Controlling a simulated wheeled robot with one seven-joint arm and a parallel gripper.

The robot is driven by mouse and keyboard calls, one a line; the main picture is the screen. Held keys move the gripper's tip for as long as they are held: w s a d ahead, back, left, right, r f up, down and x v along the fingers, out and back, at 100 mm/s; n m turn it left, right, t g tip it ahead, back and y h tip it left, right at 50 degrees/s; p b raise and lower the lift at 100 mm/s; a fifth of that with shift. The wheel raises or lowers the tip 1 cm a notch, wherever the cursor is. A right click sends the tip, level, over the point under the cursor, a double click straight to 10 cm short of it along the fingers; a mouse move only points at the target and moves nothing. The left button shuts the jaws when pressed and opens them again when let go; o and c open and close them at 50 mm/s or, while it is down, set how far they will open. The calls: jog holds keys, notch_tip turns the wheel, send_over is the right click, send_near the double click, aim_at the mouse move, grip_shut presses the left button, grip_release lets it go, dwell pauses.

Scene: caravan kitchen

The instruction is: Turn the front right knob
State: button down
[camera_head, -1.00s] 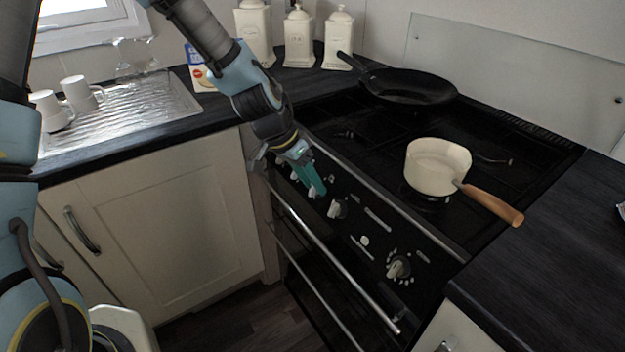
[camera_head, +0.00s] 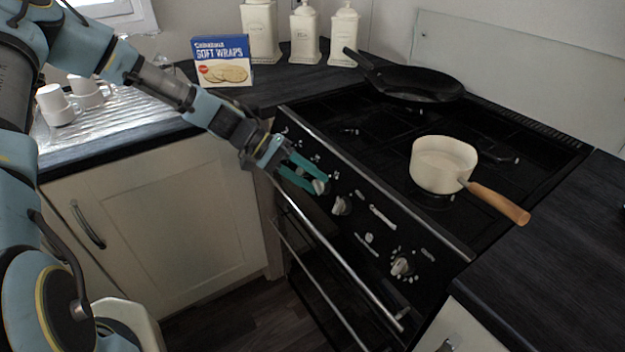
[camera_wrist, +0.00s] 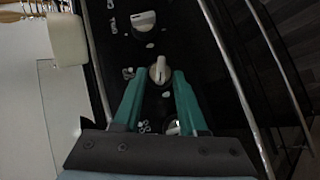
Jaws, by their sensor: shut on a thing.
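In the wrist view this knob's raised grip stands nearly upright, slightly tilted. The neighbouring knob (camera_head: 341,205) is just right of my fingers; in the wrist view it shows (camera_wrist: 143,20) with its grip nearly level. Another knob (camera_wrist: 172,127) is partly hidden between my fingers. A separate knob (camera_head: 401,267) with dots around it sits farther right. Which burner each knob serves is too small to read.
Metal oven rails (camera_head: 345,265) run below the knobs. A cream saucepan (camera_head: 440,170) with a wooden handle and a black frying pan (camera_head: 415,85) stand on the hob (camera_head: 380,140). A Soft Wraps box (camera_head: 222,62) and cups (camera_head: 55,105) are on the left counter.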

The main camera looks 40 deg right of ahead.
jog(key=shift+w+a+f+n+g+h+b, duration=0.1)
jog(key=shift+f+n+g+h+b, duration=0.15)
jog(key=shift+n+g+h, duration=0.4)
jog(key=shift+f+n+g+h+b, duration=0.1)
jog(key=shift+n+g+h+b, duration=0.2)
jog(key=shift+n, duration=0.65)
jog(key=shift+c, duration=2.3)
grip_release()
jog(key=b+v, duration=0.2)
jog(key=v, duration=0.8)
jog(key=shift+w+a+b, duration=0.2)
jog(key=shift+a+b, duration=0.1)
jog(key=shift+b, duration=0.1)
jog(key=shift+r, duration=0.1)
